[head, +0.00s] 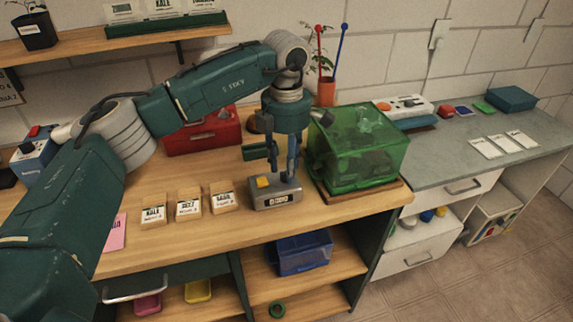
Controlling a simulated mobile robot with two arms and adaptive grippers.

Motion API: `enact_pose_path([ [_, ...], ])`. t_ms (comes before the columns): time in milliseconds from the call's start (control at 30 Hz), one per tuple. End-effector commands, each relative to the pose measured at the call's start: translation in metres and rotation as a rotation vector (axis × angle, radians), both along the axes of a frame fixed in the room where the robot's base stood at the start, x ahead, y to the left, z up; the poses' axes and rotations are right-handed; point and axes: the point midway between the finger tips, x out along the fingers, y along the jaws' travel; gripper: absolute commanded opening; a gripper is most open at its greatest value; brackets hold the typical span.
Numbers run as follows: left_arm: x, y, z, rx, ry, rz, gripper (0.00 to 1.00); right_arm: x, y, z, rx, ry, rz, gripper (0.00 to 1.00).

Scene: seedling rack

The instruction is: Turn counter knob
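The counter (276,199) is a small grey box with a dark display on its front and a yellow button (263,182) on its top left. It stands near the front edge of the wooden bench. My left gripper (289,178) points down over the right part of the counter's top, with its fingertips at or just above it. The knob cannot be made out; the fingers cover that part of the top. Whether the fingers are closed on anything is not clear. My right gripper is not in view.
A green translucent box (362,150) stands close to the right of the counter. Several labelled seed packets (188,208) lie to its left. A red box (203,135) is behind my arm. An orange cup (327,93) with red and blue sticks stands at the back.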

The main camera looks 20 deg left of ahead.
Motion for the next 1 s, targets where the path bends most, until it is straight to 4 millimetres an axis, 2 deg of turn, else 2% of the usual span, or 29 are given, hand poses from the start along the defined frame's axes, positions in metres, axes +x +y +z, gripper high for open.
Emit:
enact_pose_path([
  [167,0.001,0.000,0.029,-0.001,-0.006,0.000,0.34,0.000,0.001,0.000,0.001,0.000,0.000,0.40],
  [400,0.001,-0.001,0.081,-0.001,-0.006,0.000,0.34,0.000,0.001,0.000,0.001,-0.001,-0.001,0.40],
  [533,0.001,-0.001,0.101,-0.001,-0.004,0.000,0.34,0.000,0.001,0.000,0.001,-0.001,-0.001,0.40],
  [700,0.001,-0.001,0.115,-0.001,-0.003,-0.001,0.34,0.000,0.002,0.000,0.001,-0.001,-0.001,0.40],
  [1000,0.001,0.000,0.117,-0.001,-0.002,-0.001,0.34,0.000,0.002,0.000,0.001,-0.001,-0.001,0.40],
])
